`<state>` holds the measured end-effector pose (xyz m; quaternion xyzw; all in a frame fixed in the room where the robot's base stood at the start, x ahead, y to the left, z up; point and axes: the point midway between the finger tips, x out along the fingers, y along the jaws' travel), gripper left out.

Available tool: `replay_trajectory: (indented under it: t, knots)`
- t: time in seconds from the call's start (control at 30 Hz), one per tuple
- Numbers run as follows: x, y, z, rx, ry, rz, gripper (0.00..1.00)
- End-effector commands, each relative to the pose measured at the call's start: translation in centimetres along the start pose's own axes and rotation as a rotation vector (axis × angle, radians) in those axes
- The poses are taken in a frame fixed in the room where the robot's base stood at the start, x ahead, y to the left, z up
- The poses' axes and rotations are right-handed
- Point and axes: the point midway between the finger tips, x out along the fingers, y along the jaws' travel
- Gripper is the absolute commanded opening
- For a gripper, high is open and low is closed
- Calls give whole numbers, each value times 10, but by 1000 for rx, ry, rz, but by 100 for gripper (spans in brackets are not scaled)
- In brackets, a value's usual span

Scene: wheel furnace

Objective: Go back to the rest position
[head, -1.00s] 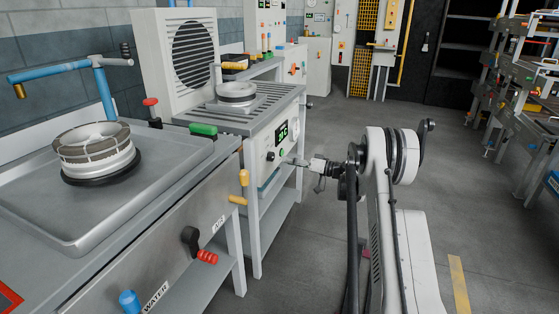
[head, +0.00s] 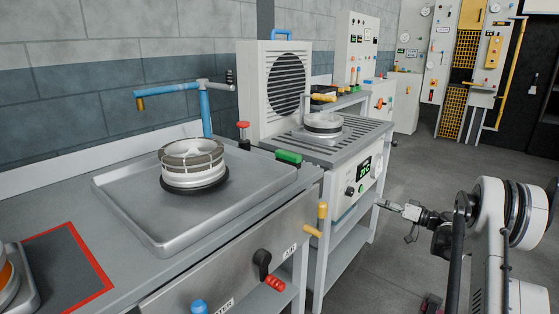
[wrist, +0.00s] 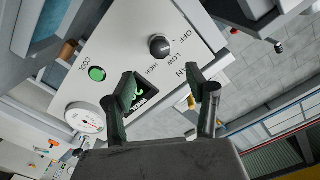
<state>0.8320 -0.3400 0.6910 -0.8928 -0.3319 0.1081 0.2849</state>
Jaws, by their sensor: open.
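My gripper (head: 385,205) is open and empty. In the head view it is beside the front panel of the cooling station, to the right of the panel's green-lit display (head: 365,166). In the wrist view my gripper (wrist: 160,75) has its two dark fingers spread, with nothing between them. Behind the fingers are a black knob (wrist: 160,46) marked OFF, LOW and HIGH, a green button (wrist: 97,74) by the word COOL, and a round gauge (wrist: 85,119). The fingers partly cover the display (wrist: 139,94).
A wheel (head: 192,165) sits in the metal sink tray (head: 150,240). Another wheel (head: 323,123) lies on the cooling station's slatted top (head: 345,150), before a fan housing (head: 250,85). A yellow-handled lever (head: 321,212) juts out nearby. Open floor (head: 415,165) lies to the right.

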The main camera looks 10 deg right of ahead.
Motion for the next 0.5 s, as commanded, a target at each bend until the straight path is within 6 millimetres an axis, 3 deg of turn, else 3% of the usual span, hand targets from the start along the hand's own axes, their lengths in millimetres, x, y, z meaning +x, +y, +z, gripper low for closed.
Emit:
replay_trajectory:
  t: [0.17,0.5]
  knots:
    - [19,-26,-9,21,-49,22,52]
    - [66,-120,-22,86,-226,133,52]
